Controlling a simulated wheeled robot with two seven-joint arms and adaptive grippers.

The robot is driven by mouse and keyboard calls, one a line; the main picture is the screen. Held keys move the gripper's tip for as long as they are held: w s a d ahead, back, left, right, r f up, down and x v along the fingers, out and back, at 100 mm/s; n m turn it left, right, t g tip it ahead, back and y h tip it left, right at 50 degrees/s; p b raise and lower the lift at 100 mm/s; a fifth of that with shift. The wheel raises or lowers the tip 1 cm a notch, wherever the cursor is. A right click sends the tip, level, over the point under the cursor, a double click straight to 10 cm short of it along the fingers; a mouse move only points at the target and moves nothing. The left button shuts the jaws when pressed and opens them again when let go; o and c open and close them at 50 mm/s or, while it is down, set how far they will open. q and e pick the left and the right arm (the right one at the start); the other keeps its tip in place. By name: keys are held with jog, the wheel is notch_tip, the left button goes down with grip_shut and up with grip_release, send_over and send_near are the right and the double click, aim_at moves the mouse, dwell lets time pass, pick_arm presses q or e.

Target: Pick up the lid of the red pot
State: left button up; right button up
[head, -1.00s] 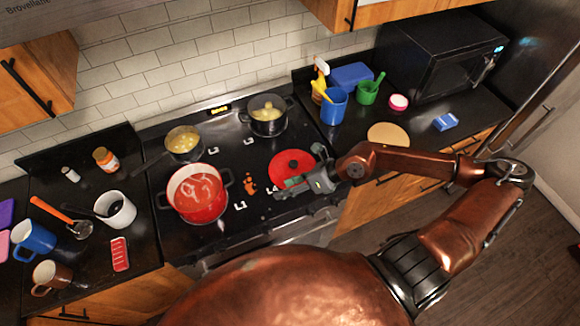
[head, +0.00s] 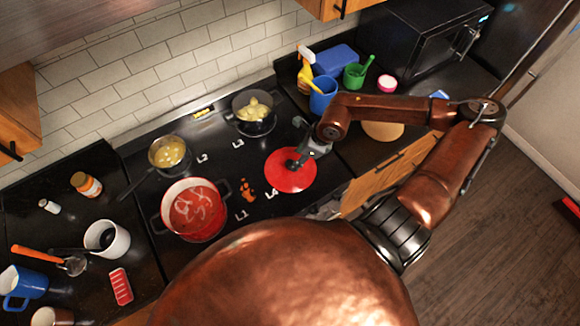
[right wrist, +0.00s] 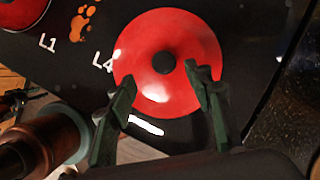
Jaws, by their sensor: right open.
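The red pot lid (head: 289,178) lies flat on the black stovetop, right of the L4 mark. In the right wrist view the lid (right wrist: 150,45) is round with a black knob (right wrist: 164,62) in its middle. My right gripper (head: 297,161) is over the lid. In the right wrist view my right gripper (right wrist: 160,84) is open, its fingers on either side of the knob and a little short of it, nothing held. The red pot (head: 194,210) stands uncovered on the stove to the left, with red contents. My left gripper is not in view.
A pan (head: 168,152) and a black pot (head: 254,112) with yellowish food stand at the back of the stove. A blue cup (head: 322,96) and a green cup (head: 355,75) stand on the right counter. Mugs and a red grater-like item (head: 120,286) are on the left counter.

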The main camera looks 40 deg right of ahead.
aim_at(290, 163)
jog(key=f, duration=0.1)
jog(key=w, duration=0.1)
jog(key=f+p, duration=0.1)
jog(key=shift+w+a+f, duration=0.25)
jog(key=shift+w+f, duration=0.1)
jog(key=shift+w, duration=0.05)
jog(key=shift+x, duration=1.15)
jog(key=shift+s+d+f, duration=0.1)
jog(key=shift+d+f, duration=0.05)
jog(key=c, duration=0.7)
grip_shut()
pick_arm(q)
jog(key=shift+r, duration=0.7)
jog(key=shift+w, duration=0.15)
